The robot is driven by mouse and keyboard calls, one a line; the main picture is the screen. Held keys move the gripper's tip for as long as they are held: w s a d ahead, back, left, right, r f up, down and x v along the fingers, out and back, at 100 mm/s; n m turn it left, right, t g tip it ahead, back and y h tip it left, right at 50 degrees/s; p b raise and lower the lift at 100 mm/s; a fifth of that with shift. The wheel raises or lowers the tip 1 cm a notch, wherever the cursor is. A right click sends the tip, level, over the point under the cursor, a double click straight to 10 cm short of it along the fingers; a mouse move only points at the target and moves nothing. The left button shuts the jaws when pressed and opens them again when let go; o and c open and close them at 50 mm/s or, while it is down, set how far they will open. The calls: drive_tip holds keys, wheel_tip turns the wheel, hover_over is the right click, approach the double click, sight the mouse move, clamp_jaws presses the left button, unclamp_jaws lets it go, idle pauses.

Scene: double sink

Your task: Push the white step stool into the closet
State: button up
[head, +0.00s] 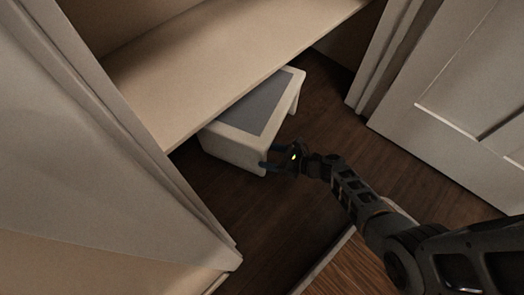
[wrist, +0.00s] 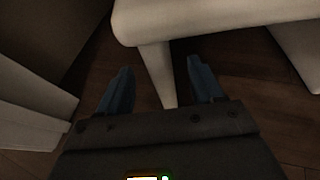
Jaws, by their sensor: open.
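The white step stool (head: 236,143) with a grey top stands upright on the dark wood floor of the closet, partly under a low shelf that hides its far left part. My gripper (head: 268,158) is low at the stool's near right corner. In the wrist view, my gripper (wrist: 158,82) is open, its two blue fingers on either side of a stool leg (wrist: 159,70). I cannot tell whether the fingers touch the leg. The stool's top edge (wrist: 200,18) crosses the upper part of that view.
The light shelf (head: 215,65) spans the closet above the stool. A white door frame (head: 377,60) and an open panelled door (head: 455,100) stand to the right. A wall (head: 90,150) borders the left. Bare floor (head: 260,215) lies in front of the stool.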

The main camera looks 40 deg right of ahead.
drive_tip(key=shift+p+v, duration=0.4)
drive_tip(key=shift+v, duration=1.15)
drive_tip(key=s+d+f+n+g+h, duration=0.1)
drive_tip(key=s+n+g+h, duration=0.25)
drive_tip(key=s+n, duration=0.7)
drive_tip(key=s+a+r+n+h, duration=0.1)
drive_tip(key=s+r+n+h, duration=0.1)
drive_tip(key=s+r+n, duration=0.8)
drive_tip(key=s+a+r+n+t, duration=0.2)
drive_tip(key=a+r+n, duration=0.15)
drive_tip(key=r, duration=0.65)
drive_tip(key=s+a+r+n+t, duration=0.2)
drive_tip(key=a+r+n, duration=0.15)
drive_tip(key=r, duration=0.55)
drive_tip(key=s+a+r+n+t, duration=0.1)
drive_tip(key=a+r+n+t, duration=0.2)
drive_tip(key=r, duration=0.7)
wheel_tip(320, 180, up, 32)
drive_tip(key=n+g+p, duration=0.1)
drive_tip(key=p, duration=3.1)
drive_tip(key=shift+s+a, duration=0.2)
